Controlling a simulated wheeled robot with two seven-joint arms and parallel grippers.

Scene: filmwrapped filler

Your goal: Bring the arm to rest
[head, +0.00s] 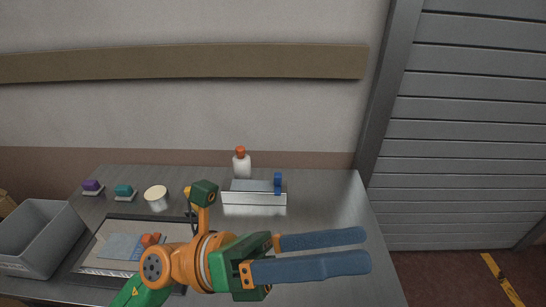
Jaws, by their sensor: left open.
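My left gripper (368,249) reaches in from the lower left on its orange and green arm, above the metal table (325,200). Its two long blue fingers point right and stand apart, with nothing between them. My right gripper does not show. A framed tray (90,262) with a grey-blue flat piece (122,246) and a small orange item (150,239) lies left of the arm, and the arm hides part of it.
A grey bin (40,235) stands at the left. Purple (92,185) and teal (124,190) blocks, a white tub (156,198), an orange-capped bottle (241,163) and a silver box (254,198) with a blue piece (278,183) stand along the back. The table's right side is clear.

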